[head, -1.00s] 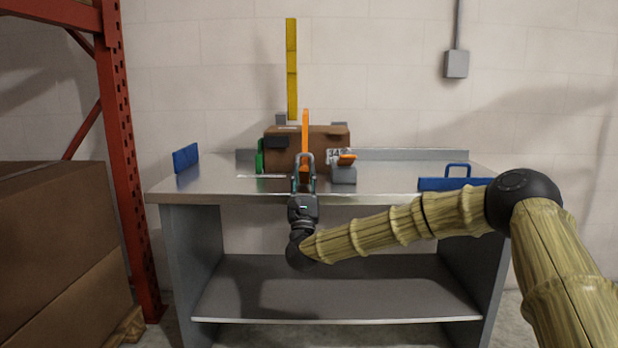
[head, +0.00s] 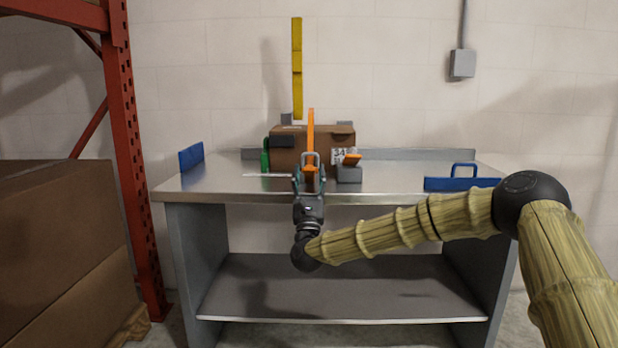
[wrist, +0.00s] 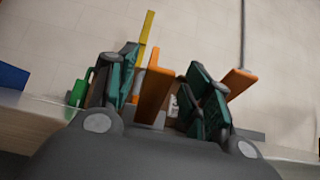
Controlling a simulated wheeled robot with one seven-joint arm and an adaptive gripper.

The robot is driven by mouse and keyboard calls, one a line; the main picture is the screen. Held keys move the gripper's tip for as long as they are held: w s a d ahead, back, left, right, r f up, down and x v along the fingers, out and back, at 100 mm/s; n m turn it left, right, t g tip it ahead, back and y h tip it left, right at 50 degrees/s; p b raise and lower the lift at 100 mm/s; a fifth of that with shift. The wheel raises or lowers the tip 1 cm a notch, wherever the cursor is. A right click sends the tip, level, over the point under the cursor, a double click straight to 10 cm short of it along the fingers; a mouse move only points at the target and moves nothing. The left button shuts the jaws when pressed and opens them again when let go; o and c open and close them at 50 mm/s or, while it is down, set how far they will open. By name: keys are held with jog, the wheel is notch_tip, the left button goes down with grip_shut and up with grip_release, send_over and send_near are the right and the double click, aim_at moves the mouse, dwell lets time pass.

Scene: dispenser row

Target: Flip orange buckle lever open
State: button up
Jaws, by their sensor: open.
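The orange lever (head: 352,158) sits on a grey buckle block (head: 349,174) at the bench front, right of my gripper. It slants up to the right; in the wrist view an orange piece that looks like this lever (wrist: 238,83) rises beyond the right finger. My gripper (head: 310,180) is open at the bench's front edge, left of the buckle block. I cannot tell whether anything is touched.
A green item (head: 265,156) is left of the carton, and a yellow strip (head: 297,70) rises behind. A blue handled piece (head: 455,183) lies right and a blue plate (head: 191,156) left.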

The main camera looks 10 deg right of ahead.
jog(key=v, duration=1.2)
jog(key=shift+f, duration=0.1)
